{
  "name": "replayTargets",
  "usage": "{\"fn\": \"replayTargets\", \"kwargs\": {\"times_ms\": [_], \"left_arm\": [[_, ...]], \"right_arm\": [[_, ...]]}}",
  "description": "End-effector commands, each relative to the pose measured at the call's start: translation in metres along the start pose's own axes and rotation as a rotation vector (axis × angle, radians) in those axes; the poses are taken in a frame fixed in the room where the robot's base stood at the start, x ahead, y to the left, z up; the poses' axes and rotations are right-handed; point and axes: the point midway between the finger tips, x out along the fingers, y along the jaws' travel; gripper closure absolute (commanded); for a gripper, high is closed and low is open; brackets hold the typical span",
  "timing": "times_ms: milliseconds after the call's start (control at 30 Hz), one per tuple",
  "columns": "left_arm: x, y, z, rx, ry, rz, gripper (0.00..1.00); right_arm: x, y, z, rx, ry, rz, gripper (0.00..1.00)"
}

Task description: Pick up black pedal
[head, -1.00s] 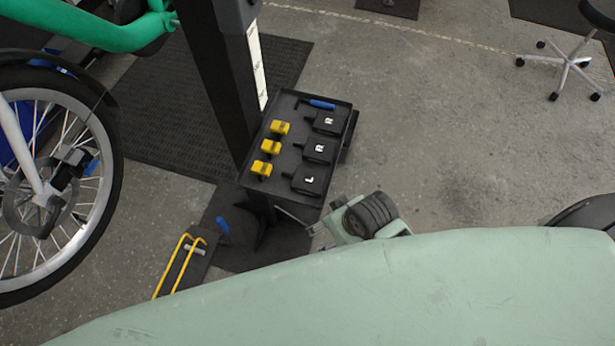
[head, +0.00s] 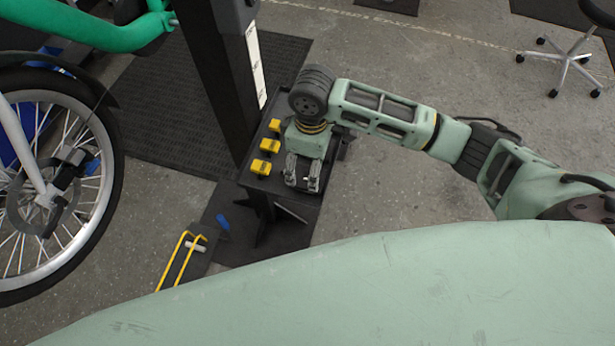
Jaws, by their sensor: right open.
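The black tray (head: 276,189) on the stand holds the black pedals, but my right arm and gripper cover most of them. My right gripper (head: 302,182) points down over the front right part of the tray, above the place of the pedal marked L. Its two fingers are apart, with a dark gap between them. I cannot tell whether the fingers touch the pedal. The pedals marked R are hidden behind the gripper and wrist. My left gripper is not in view.
Yellow parts (head: 270,146) stand in a row on the tray's left side, close to my gripper. A black post (head: 222,80) rises behind the tray. A bike wheel (head: 104,200) is at the left, and a wheeled stool (head: 568,58) stands at the far right. Floor right of the tray is clear.

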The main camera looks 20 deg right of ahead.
Motion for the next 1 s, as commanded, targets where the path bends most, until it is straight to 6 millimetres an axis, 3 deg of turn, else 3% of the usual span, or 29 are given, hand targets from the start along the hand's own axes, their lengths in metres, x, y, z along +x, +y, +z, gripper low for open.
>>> {"fn": "replayTargets", "kwargs": {"times_ms": [167, 700, 967, 1000], "left_arm": [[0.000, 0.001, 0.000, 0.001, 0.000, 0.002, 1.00], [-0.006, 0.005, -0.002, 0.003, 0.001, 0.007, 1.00], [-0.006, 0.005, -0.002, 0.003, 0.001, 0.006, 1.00], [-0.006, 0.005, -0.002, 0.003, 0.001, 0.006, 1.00]], "right_arm": [[0.005, 0.008, 0.004, 0.001, -0.025, 0.004, 0.22], [0.072, 0.005, 0.003, 0.000, -0.021, 0.006, 0.22], [0.075, 0.005, 0.003, -0.001, -0.020, 0.006, 0.22], [0.074, 0.005, 0.003, -0.001, -0.020, 0.006, 0.25]]}}
